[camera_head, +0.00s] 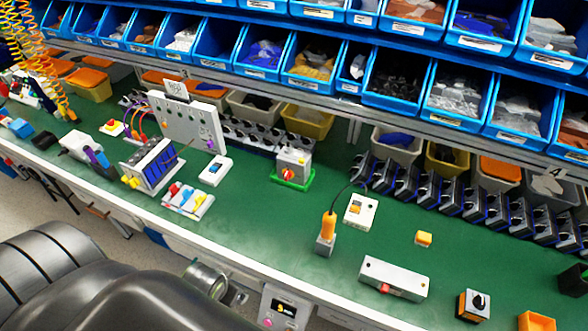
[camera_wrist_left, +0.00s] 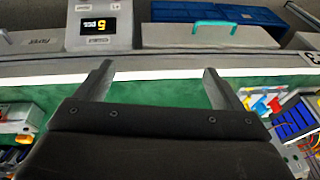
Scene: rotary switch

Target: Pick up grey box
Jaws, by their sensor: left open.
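A small light grey box (camera_head: 293,160) with a red rotary knob on its front stands upright on a green base (camera_head: 290,180), in the middle of the workbench in the head view. What looks like the same box (camera_wrist_left: 18,112) is cut off at the left edge of the left wrist view. My left gripper (camera_wrist_left: 157,88) is open, its two dark fingers wide apart with nothing between them, over the bench's front edge. Its fingers are not visible in the head view, where a dark arm fills the lower left. My right gripper is in neither view.
The green workbench (camera_head: 245,212) is clear in front of the box. A coloured switch panel (camera_head: 187,200) and a small blue-switch box (camera_head: 215,169) lie left of it. An orange-handled tool (camera_head: 328,228) stands to its right. Blue bins (camera_head: 308,62) hang above.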

